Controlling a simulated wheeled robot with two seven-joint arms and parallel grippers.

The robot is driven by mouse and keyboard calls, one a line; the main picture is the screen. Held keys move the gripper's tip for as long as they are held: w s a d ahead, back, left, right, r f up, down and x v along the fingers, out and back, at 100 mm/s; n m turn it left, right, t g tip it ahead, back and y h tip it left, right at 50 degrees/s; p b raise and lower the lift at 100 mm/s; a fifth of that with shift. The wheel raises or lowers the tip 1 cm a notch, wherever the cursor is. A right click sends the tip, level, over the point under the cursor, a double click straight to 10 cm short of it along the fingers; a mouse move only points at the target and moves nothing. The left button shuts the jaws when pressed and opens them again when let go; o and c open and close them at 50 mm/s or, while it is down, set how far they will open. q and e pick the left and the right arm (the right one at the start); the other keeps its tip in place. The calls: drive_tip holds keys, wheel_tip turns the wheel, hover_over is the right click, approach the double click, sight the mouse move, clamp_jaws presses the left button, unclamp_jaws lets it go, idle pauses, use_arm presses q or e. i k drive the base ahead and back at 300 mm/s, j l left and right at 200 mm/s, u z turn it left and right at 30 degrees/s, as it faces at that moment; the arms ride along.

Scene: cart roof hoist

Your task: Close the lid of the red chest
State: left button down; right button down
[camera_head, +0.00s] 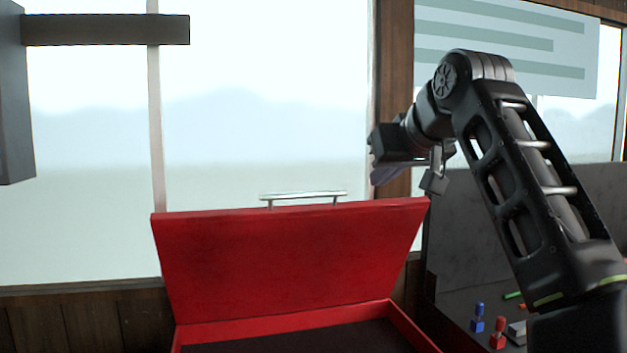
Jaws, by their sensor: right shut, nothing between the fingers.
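The red chest (300,326) stands at the bottom centre, its dark inside partly in view and its front cut off by the frame. Its red lid (295,262) stands open, raised at the back. A silver bar handle (303,194) sits on the lid's top edge. My right gripper (376,154) is above and near the lid's right top corner, apart from the handle. It is shut and empty, and its fingers are partly hidden by its own body. My left gripper is not in view.
Right of the chest is a grey surface with a blue peg-like piece (477,318), a red one (498,334) and other small items. A grey panel (560,210) rises behind. Windows and a wooden post (394,60) stand at the back. A dark beam (105,30) juts in upper left.

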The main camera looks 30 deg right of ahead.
sight(221, 264)
drive_tip(key=i+l, duration=0.25)
drive_tip(key=i, duration=0.25)
drive_tip(key=i+l, duration=0.25)
drive_tip(key=i, duration=0.2)
